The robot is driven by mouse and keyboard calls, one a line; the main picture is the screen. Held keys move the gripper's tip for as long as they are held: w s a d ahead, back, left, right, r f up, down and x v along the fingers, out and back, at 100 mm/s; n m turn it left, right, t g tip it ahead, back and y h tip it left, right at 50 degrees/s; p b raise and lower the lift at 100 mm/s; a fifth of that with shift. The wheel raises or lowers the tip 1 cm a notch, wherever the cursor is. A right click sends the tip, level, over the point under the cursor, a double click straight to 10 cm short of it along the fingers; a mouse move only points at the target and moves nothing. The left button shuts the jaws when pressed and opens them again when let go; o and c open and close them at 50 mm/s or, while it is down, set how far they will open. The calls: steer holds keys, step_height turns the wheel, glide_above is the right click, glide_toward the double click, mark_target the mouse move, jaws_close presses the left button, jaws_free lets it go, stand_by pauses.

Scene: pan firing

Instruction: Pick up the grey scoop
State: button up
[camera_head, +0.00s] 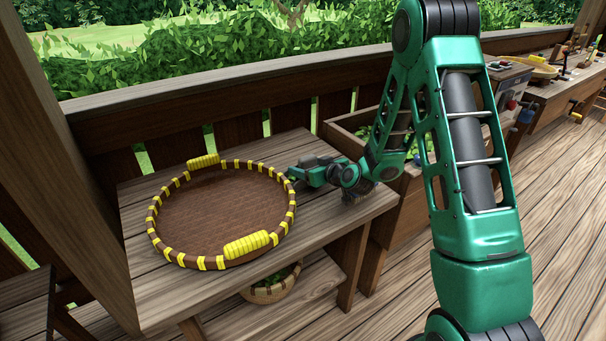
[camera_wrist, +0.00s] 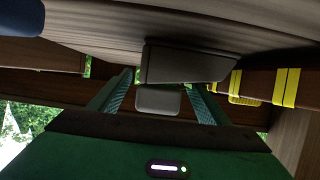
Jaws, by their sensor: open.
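The grey scoop (camera_wrist: 186,64) shows in the wrist view as a dark grey block-like shape under the wooden surface, which appears at the top of that picture. A lighter grey end (camera_wrist: 158,100) of it sits between my two green fingers. My gripper (camera_wrist: 161,88) is open, with a finger on each side of this grey part and visible gaps between. In the head view my gripper (camera_head: 296,173) is low over the table, just right of the round tray's rim. The scoop is not clearly separable from my gripper there.
A round brown tray (camera_head: 292,214) with yellow wrappings lies on the wooden table (camera_head: 180,306). A basket with greenery (camera_head: 270,290) stands on the shelf below. A wooden railing (camera_head: 230,86) runs behind. A planter box (camera_head: 345,130) stands right of the table.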

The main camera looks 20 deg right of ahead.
steer(key=shift+c, duration=0.6)
steer(key=c, duration=1)
steer(key=shift+c, duration=0.5)
steer(key=shift+r, duration=0.2)
